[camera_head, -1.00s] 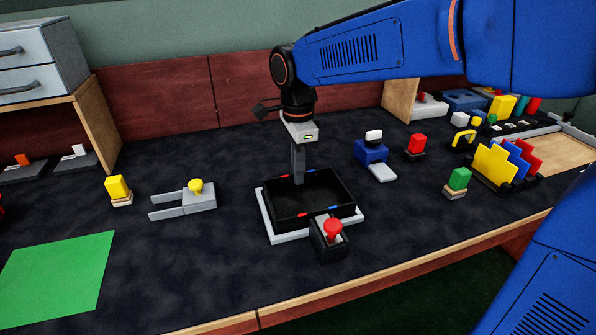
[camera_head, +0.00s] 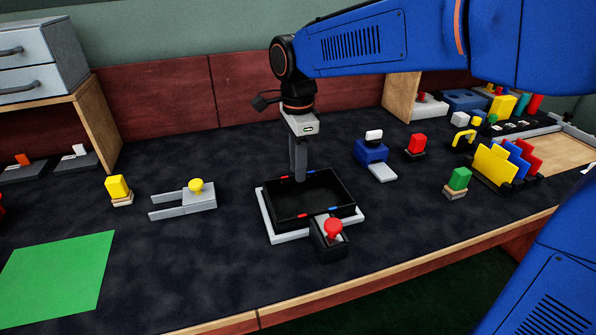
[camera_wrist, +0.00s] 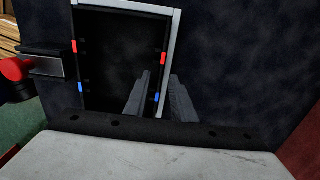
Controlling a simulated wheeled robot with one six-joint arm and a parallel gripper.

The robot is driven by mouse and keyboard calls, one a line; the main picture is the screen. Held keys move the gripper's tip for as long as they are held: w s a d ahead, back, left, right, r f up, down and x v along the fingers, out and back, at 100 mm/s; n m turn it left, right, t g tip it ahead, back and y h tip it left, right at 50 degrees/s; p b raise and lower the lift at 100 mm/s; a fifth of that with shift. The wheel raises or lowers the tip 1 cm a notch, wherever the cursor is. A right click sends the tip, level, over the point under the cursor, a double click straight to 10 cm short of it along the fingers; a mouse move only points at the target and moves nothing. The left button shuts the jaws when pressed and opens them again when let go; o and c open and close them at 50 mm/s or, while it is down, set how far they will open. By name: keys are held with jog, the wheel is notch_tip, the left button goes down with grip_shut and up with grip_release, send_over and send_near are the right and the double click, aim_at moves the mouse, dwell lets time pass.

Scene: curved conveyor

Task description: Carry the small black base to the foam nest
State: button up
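A black open tray-like base (camera_head: 268,206), with red and blue marks on its rim, sits on a pale plate (camera_head: 286,237) mid-table. I cannot tell for sure whether it is the small black base of the task. My gripper (camera_head: 299,180) points down at its back wall. In the wrist view the tray (camera_wrist: 120,15) shows from above, and my two fingers (camera_wrist: 158,78) stand apart on either side of its right wall there, with gaps showing. Whether they touch it is unclear. I cannot pick out a foam nest with certainty.
A red-knobbed black block (camera_head: 328,240) adjoins the tray's front. A grey fork-shaped piece (camera_head: 190,204) with a yellow knob lies left. A blue block (camera_head: 371,152) and a red block (camera_head: 417,144) stand right. A green mat (camera_head: 58,275) lies front left. Dark table between is clear.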

notch_tip(320, 180, up, 10)
jog(key=shift+r, duration=0.15)
dwell(0.5)
